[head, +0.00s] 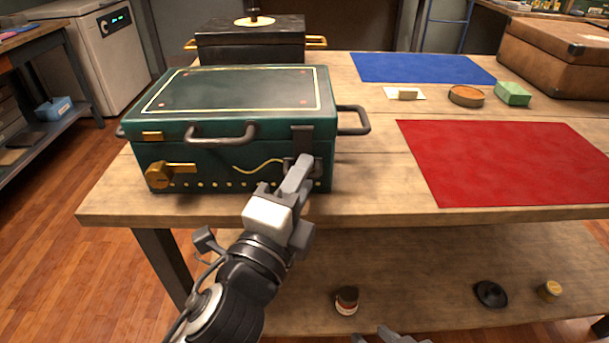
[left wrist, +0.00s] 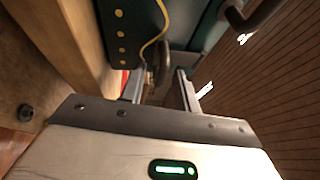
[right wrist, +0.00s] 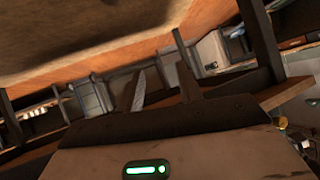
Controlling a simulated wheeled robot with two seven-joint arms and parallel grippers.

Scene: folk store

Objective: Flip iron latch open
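The dark green chest (head: 235,115) stands on the wooden workbench with its lid closed. The dark iron latch (head: 302,137) runs down the right part of its front from lid to body. My left gripper (head: 298,172) is in front of the latch's lower part and hides some of it. In the left wrist view its fingers (left wrist: 160,92) are apart, with a dark iron piece, apparently the latch (left wrist: 161,64), between and just beyond them. Contact cannot be told. My right gripper (head: 388,337) is low at the bottom edge. Its fingers (right wrist: 163,85) are apart and empty in the right wrist view.
A brass latch (head: 170,174) and an iron handle (head: 222,136) are on the chest's front. A black chest (head: 250,45) stands behind. A red mat (head: 510,160) lies to the right, a blue mat (head: 420,68) farther back. A lower shelf (head: 430,270) holds small items.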

